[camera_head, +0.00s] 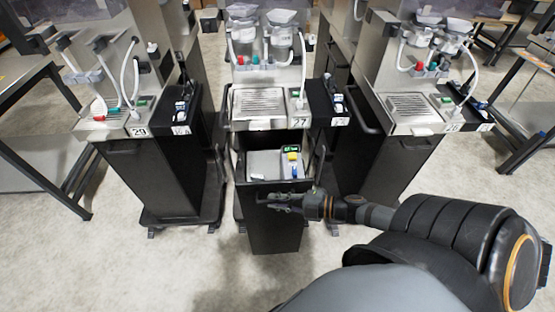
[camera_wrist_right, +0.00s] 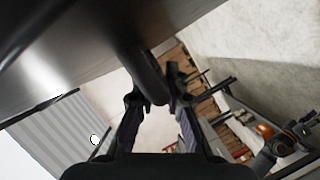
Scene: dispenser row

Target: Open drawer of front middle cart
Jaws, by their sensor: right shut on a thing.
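The front middle cart (camera_head: 277,235) is black, with a steel dispenser and a number plate above it. Its drawer is pulled out toward me, and white, green, yellow and blue items (camera_head: 290,158) show inside. My right gripper (camera_head: 283,201) is at the upper part of the drawer front. In the right wrist view a dark drawer handle (camera_wrist_right: 148,72) runs between the fingers of my right gripper (camera_wrist_right: 156,98), which are shut on it. In the head view the gripper hides the handle. My left gripper is out of view.
Similar carts stand at the left (camera_head: 140,185) and right (camera_head: 398,160), each with a dispenser on top. Steel tables (camera_head: 28,150) stand at the outer sides. The light floor in front of the carts is clear, apart from my right arm above it.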

